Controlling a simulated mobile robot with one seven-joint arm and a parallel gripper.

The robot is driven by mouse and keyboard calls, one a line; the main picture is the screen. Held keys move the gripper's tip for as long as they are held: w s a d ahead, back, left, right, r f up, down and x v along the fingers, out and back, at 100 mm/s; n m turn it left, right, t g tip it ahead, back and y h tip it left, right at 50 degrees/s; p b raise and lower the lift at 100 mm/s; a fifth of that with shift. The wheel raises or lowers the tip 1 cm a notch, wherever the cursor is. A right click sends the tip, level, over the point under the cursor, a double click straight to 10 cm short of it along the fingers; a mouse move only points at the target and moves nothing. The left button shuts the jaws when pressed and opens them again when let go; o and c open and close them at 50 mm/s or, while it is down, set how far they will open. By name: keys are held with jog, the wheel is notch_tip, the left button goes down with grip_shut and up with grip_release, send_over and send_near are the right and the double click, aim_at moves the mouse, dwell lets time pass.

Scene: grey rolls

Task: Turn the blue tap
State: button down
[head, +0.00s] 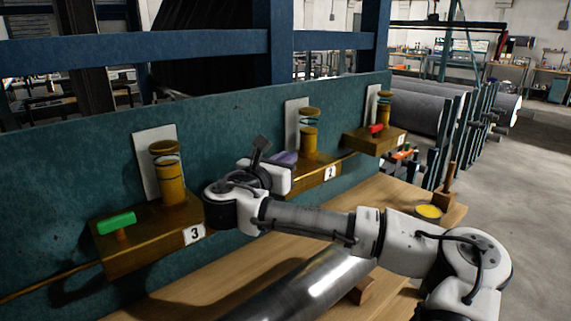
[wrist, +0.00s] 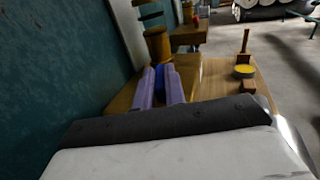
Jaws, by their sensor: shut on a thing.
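The blue tap (wrist: 160,80) shows in the wrist view as a blue handle between the two purple fingers of my gripper (wrist: 161,75). My gripper is shut on it. In the head view my gripper (head: 284,158) is at the middle brass box (head: 318,178), labelled 2, just left of its upright brass cylinder (head: 309,139). The fingers and wrist hide the blue tap in the head view, and its exact angle is hard to tell.
A green tap (head: 117,222) sits on box 3 at the left, and a red tap (head: 376,129) on box 1 at the right. A teal wall (head: 80,170) stands close behind. A metal roll (head: 310,285), a yellow-topped tin (head: 428,212) and a wooden post (head: 448,180) are on the bench.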

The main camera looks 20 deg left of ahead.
jog(key=shift+m+h, duration=0.3)
jog(key=shift+h, duration=0.2)
jog(key=c, duration=1.5)
grip_release()
jog(key=shift+o, duration=0.2)
